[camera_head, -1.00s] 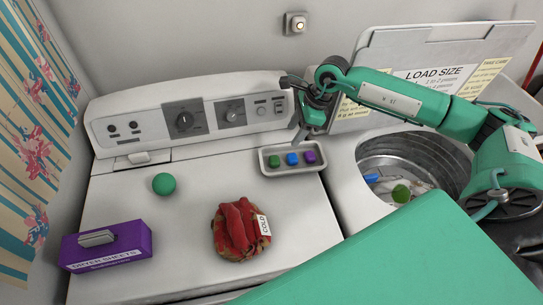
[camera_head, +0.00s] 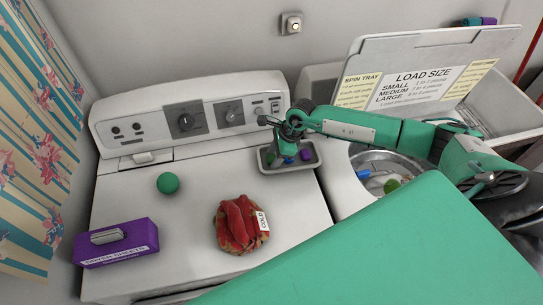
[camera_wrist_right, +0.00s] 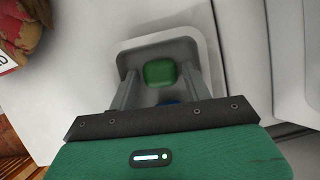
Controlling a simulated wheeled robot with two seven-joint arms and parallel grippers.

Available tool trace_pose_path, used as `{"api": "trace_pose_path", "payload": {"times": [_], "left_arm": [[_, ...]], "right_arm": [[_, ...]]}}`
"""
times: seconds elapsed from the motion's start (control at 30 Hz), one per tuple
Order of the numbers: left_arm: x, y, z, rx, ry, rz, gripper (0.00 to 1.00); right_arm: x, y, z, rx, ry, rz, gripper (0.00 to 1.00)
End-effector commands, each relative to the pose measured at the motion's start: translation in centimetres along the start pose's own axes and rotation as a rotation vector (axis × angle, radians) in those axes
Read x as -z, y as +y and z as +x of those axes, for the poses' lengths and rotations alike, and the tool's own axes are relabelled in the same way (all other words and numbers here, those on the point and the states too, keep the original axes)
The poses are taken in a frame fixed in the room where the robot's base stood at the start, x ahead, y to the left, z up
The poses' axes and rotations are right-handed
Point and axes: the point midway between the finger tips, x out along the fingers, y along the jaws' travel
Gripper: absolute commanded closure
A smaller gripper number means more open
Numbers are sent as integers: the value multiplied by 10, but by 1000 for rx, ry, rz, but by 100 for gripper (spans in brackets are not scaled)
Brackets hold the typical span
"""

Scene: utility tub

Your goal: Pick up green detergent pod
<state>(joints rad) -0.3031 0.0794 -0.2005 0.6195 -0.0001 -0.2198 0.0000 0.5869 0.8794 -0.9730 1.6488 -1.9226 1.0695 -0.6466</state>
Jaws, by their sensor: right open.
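The green detergent pod (camera_wrist_right: 160,73) lies in a small white tray (camera_wrist_right: 203,30). In the head view the pod (camera_head: 270,158) is at the left of the tray (camera_head: 292,171), partly behind my gripper. My right gripper (camera_head: 281,156) is over the tray, pointing down. In the right wrist view its open fingers (camera_wrist_right: 159,76) stand one on each side of the green pod, with gaps visible. A blue pod (camera_head: 288,160) and a purple pod (camera_head: 306,154) are also in the tray. My left gripper is not in view.
The tray sits on a white washer top (camera_head: 196,196). A green ball (camera_head: 168,183), a red cloth bundle (camera_head: 238,226) and a purple box (camera_head: 117,243) are to the left. The open tub (camera_head: 375,165) and raised lid are to the right. The control panel stands behind.

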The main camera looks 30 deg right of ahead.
Motion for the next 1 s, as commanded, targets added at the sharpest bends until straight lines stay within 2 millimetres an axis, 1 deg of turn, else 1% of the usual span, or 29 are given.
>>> {"api": "trace_pose_path", "payload": {"times": [0.2,0.23,0.3,0.4,0.77,0.87,1.0], "left_arm": [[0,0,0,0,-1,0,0],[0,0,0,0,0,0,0],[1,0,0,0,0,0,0],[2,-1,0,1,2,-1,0],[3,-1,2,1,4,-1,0],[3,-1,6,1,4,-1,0],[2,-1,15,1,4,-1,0]], "right_arm": [[0,0,2,1,0,0,51],[0,0,2,1,0,0,53],[0,0,2,0,0,0,67],[0,0,2,1,0,0,84],[-1,-1,-1,1,-1,-1,84],[-4,-1,-7,2,-1,-2,84],[-11,-1,-26,4,-2,-3,84]]}}
